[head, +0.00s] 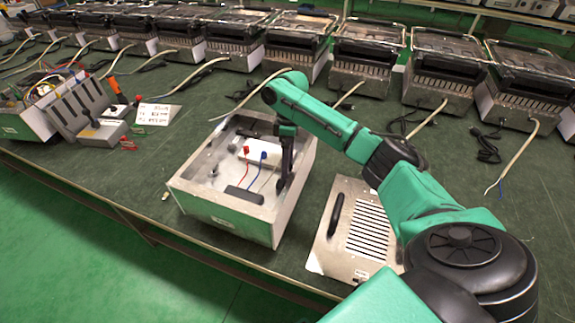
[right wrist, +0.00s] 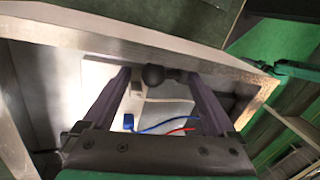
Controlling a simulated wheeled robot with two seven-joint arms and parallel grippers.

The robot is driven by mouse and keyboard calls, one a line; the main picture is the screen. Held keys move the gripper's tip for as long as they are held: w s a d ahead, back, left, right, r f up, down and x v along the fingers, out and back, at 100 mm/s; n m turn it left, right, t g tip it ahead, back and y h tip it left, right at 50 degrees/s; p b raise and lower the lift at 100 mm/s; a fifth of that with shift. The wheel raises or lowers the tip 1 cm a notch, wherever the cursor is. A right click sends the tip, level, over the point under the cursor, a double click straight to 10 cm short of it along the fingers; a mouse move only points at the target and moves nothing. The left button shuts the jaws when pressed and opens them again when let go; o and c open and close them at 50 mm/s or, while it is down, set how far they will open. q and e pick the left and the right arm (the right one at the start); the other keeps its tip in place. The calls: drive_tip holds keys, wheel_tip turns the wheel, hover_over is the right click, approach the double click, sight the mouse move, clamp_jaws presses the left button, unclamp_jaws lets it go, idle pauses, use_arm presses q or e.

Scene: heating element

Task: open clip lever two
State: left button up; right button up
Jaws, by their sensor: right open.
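An open metal box (head: 228,216) stands on the green table. Inside it is a white terminal block (head: 254,158) with a red clip lever (head: 246,150) and a blue clip lever (head: 263,155); a wire runs from each. My right gripper (head: 283,183) reaches down into the box, to the right of the block. In the right wrist view my right gripper (right wrist: 158,76) is open, its two fingers apart with nothing held. The blue lever (right wrist: 128,122) and the blue and red wires show between the fingers; I cannot make out the red lever there.
A slotted metal panel with a black handle (head: 352,232) lies right of the box. A dark flat piece (head: 244,195) lies inside the box. Several finished-looking units line the back. A wired device (head: 60,105) and a white card (head: 153,114) are at left.

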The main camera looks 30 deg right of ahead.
drive_tip(key=shift+s+a+f, duration=0.1)
drive_tip(key=shift+s+f, duration=0.05)
drive_tip(key=shift+f, duration=0.4)
clamp_jaws()
drive_tip(key=shift+s+f, duration=0.1)
